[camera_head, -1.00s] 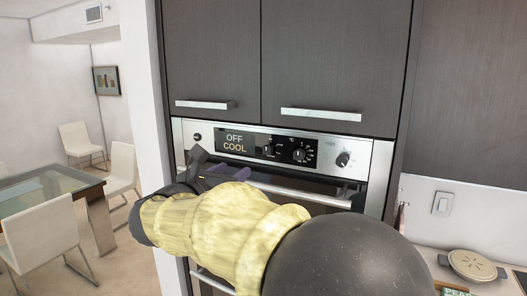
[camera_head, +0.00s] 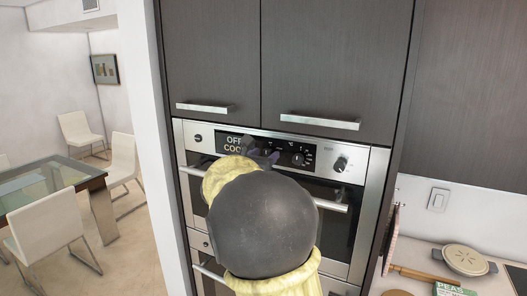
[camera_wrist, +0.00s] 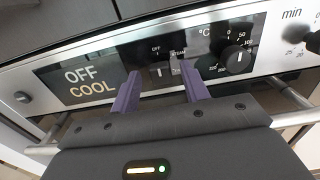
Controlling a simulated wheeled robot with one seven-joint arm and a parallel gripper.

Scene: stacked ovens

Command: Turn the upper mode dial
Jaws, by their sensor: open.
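The upper oven's mode dial (camera_wrist: 159,71) is a small dark knob with a pale pointer line, under the OFF and STEAM labels. In the wrist view it shows between my two purple fingers, partly hard to make out against the black panel. My gripper (camera_wrist: 162,84) is open, with one finger on each side of the dial's area. I cannot tell whether either finger touches it. In the head view my gripper (camera_head: 263,156) is close in front of the panel, and my arm and fingers hide most of the mode dial.
A temperature dial (camera_wrist: 238,62) sits just right of my right finger. A timer knob (camera_head: 341,163) is farther right, and the OFF COOL display (camera_wrist: 92,80) is left. The oven door handle (camera_head: 333,206) runs below. Cabinets with bar handles (camera_head: 319,122) are above.

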